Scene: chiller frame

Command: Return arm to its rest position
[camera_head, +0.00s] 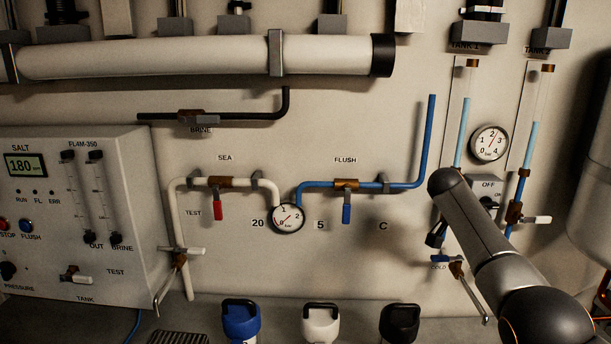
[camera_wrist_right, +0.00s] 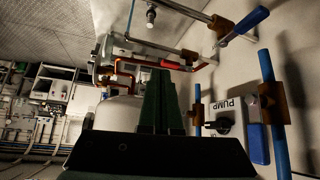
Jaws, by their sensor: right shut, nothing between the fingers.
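My right arm (camera_head: 475,235) comes in from the lower right in the head view and reaches up in front of the wall panel, below the gauge by the tank tubes. Its gripper is mostly hidden behind the arm; only a dark part shows near the OFF/ON switch box. In the right wrist view the right gripper (camera_wrist_right: 160,105) shows as two dark green fingers close together, with nothing between them. The fingers appear apart from the PUMP switch (camera_wrist_right: 222,123) and the blue-handled valve (camera_wrist_right: 257,142) to their right. My left arm and gripper are in neither view.
Close to the right arm are the OFF/ON switch (camera_head: 489,203), a white-handled valve (camera_head: 536,219) and a lower blue-handled valve (camera_head: 440,259). A white tank (camera_head: 592,190) stands at the right edge. Bottles with black handles (camera_head: 320,322) line the bottom.

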